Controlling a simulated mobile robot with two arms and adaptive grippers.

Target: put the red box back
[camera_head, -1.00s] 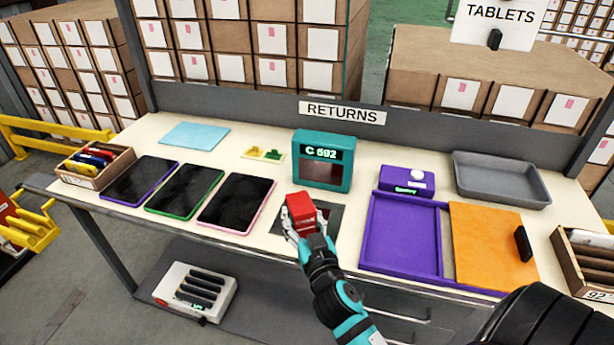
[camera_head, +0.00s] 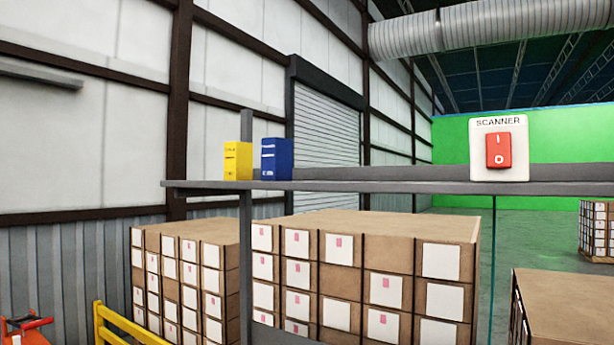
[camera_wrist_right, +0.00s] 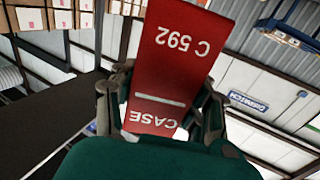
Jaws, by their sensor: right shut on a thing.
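The red box (camera_wrist_right: 172,60) is in the right wrist view, with "C 592" and "CASE" printed on it upside down in the picture. My right gripper (camera_wrist_right: 163,100) is shut on it, with a finger on each side. The box and both grippers are outside the head view. In the head view a yellow box (camera_head: 237,160) and a blue box (camera_head: 276,159) stand upright side by side on a grey shelf (camera_head: 380,186). The shelf surface to the right of the blue box is bare.
A scanner switch (camera_head: 499,150) with a red rocker is mounted at the right part of the shelf. Stacked cartons (camera_head: 370,280) stand below and behind the shelf. A yellow rail (camera_head: 125,325) is at the lower left. The shelf between blue box and switch is clear.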

